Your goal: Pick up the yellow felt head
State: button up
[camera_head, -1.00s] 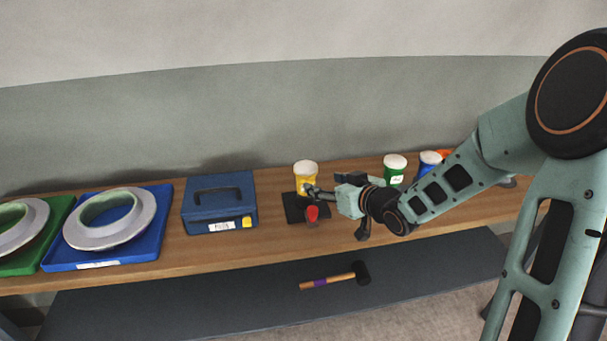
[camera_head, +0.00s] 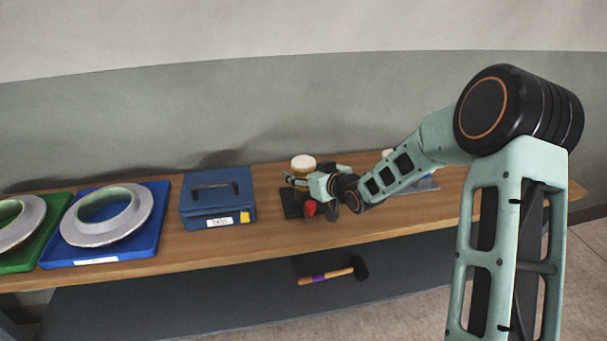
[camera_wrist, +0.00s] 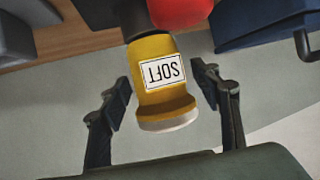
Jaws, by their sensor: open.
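The yellow felt head (camera_wrist: 165,65) stands between my two open fingers in the wrist view, with a white "SOFT" label and a pale felt end. A gap shows on both sides, so neither finger appears to touch it. In the head view the felt head (camera_head: 303,163) shows its pale top and a yellow band; my gripper hides its lower part. My gripper (camera_wrist: 162,90) is open around it; in the head view my gripper (camera_head: 296,181) is at its front.
A red piece (camera_head: 310,208) sits just in front on a dark base (camera_head: 291,205). A blue box (camera_head: 217,200) stands to the left, then blue (camera_head: 152,240) and green (camera_head: 22,262) trays with ring moulds. A mallet (camera_head: 330,273) lies on the lower shelf.

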jog(key=shift+c, duration=0.5)
jog(key=shift+r, duration=0.1)
jog(key=c, duration=1.4)
jog(key=shift+c, duration=0.2)
